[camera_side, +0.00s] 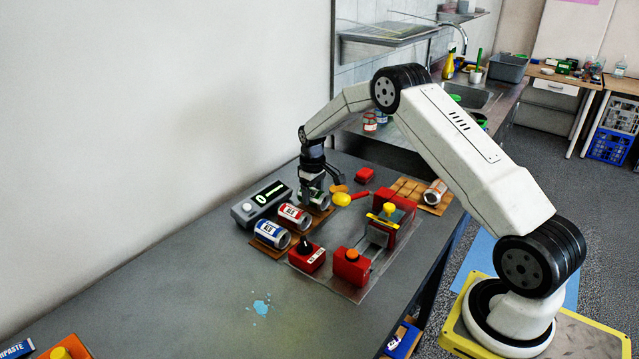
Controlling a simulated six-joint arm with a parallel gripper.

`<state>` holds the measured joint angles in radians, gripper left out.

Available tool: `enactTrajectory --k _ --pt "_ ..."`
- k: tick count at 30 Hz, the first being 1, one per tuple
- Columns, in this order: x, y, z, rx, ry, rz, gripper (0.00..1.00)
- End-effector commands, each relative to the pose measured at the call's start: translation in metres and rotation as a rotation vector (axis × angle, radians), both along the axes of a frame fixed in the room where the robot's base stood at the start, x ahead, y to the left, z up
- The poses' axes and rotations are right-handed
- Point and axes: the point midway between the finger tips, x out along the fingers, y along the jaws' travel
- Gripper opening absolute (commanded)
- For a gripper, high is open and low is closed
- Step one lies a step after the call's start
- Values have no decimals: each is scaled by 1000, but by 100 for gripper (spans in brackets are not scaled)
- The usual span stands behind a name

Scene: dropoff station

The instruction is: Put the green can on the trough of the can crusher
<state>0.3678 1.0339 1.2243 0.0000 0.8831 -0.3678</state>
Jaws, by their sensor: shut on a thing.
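My gripper (312,190) points down and is shut on a can (318,200) at the far end of a row of cans. The can's label is mostly hidden by the fingers, but it looks like the green can. It lies on its side, at or just above a wooden rack (266,248); I cannot tell if it touches. The can crusher (393,215) stands to the right, with red blocks, a yellow knob and an orange button (352,254). Its grey metal trough (377,236) lies between the red blocks and shows no can.
A red can (294,215) and a blue can (270,233) lie beside the held can. A grey scale (262,203) stands behind them. A yellow object (342,199) and a red box (365,175) lie near.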

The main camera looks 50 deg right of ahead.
Motion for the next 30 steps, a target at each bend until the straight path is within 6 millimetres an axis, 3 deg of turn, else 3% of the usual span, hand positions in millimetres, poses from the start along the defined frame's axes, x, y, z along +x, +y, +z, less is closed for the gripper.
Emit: enactTrajectory --k 18,30 --pt "0 0 34 0 0 0 48" --pt "0 0 36 0 0 0 48"
